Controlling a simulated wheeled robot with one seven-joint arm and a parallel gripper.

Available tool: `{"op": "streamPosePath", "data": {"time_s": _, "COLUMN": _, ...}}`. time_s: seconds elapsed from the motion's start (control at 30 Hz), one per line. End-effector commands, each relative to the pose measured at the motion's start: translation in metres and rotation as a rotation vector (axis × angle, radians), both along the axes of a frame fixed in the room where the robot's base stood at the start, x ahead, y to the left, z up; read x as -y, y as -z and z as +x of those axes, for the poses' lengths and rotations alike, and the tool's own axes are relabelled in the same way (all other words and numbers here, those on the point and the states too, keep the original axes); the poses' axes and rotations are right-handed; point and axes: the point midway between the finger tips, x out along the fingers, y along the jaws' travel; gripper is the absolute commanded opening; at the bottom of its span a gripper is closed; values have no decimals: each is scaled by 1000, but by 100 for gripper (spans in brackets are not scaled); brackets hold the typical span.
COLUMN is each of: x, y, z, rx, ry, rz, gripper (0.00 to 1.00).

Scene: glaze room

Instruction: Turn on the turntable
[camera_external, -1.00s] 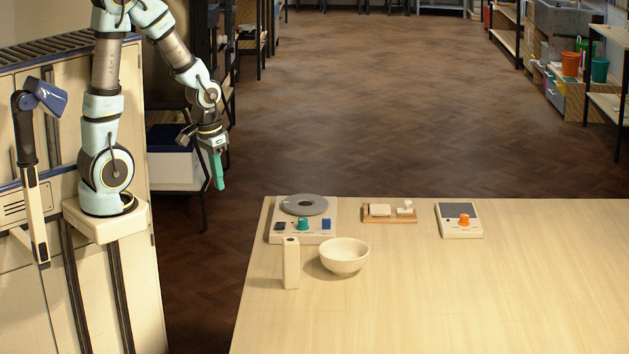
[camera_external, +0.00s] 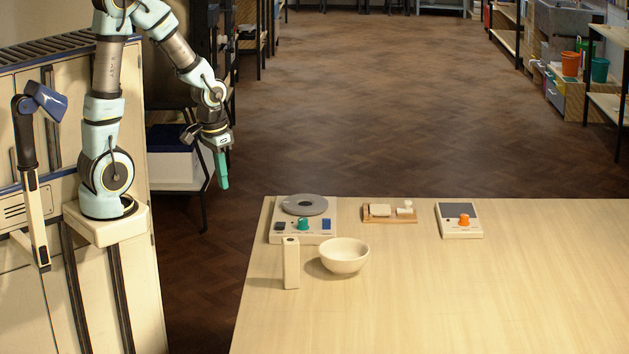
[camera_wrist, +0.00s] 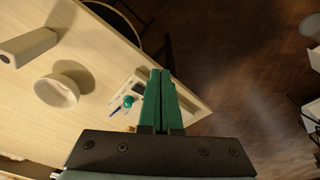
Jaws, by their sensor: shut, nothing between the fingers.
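The turntable (camera_external: 305,206) is a cream box with a grey disc at the back left of the table. Its front has a dark switch (camera_external: 280,226), a green knob (camera_external: 303,224) and a blue switch (camera_external: 326,225). In the wrist view the green knob (camera_wrist: 128,101) and blue part (camera_wrist: 116,112) show just left of my fingers, which hide the disc. My gripper (camera_external: 223,184) has green fingers, shut and empty, pointing down. It is left of the table's edge, above its surface and apart from the turntable. The fingers (camera_wrist: 160,74) also show in the wrist view.
A white bowl (camera_external: 344,257) and a tall white block (camera_external: 291,264) stand in front of the turntable. To its right are a wooden tray (camera_external: 390,219) with white pieces and a scale-like box (camera_external: 459,210) with an orange knob. The table's right side is clear.

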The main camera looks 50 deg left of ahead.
Motion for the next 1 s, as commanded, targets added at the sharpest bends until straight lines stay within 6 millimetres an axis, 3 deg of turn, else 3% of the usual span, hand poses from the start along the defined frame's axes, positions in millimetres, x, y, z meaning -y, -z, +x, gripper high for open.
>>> {"op": "streamPosePath", "data": {"time_s": 0.03, "x": 3, "y": 9, "z": 11, "rx": -5, "ry": 25, "rz": 1, "gripper": 0}}
{"op": "streamPosePath", "data": {"time_s": 0.23, "x": 19, "y": 15, "z": 65, "rx": -59, "ry": 201, "rz": 0, "gripper": 0}}
{"op": "streamPosePath", "data": {"time_s": 0.5, "x": 43, "y": 0, "z": 120, "rx": -135, "ry": 475, "rz": -32, "gripper": 0}}
{"op": "streamPosePath", "data": {"time_s": 0.7, "x": 52, "y": -15, "z": 137, "rx": -166, "ry": 610, "rz": -58, "gripper": 0}}
{"op": "streamPosePath", "data": {"time_s": 1.0, "x": 55, "y": -26, "z": 141, "rx": -178, "ry": 659, "rz": -69, "gripper": 0}}
